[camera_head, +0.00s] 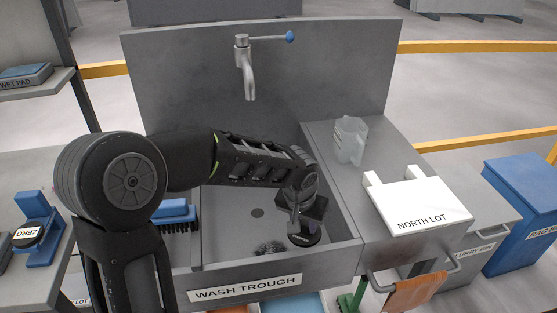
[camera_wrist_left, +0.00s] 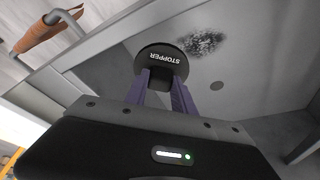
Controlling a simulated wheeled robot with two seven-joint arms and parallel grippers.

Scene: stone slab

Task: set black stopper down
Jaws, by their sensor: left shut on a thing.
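The black stopper (camera_head: 304,238) is a round disc inside the grey wash trough (camera_head: 340,250), near its front right. In the left wrist view the disc (camera_wrist_left: 161,60) shows the word STOPPER on its top. My left gripper (camera_head: 297,213) reaches down into the trough and is shut on the stopper; its purple fingers (camera_wrist_left: 161,86) meet at the disc's edge. I cannot tell whether the stopper touches the trough floor. The dark round drain (camera_head: 257,212) is uncovered, left of and behind the stopper. My right gripper is not in view.
A blue brush (camera_head: 177,214) is at the trough's left side. The tap (camera_head: 246,70) stands behind.

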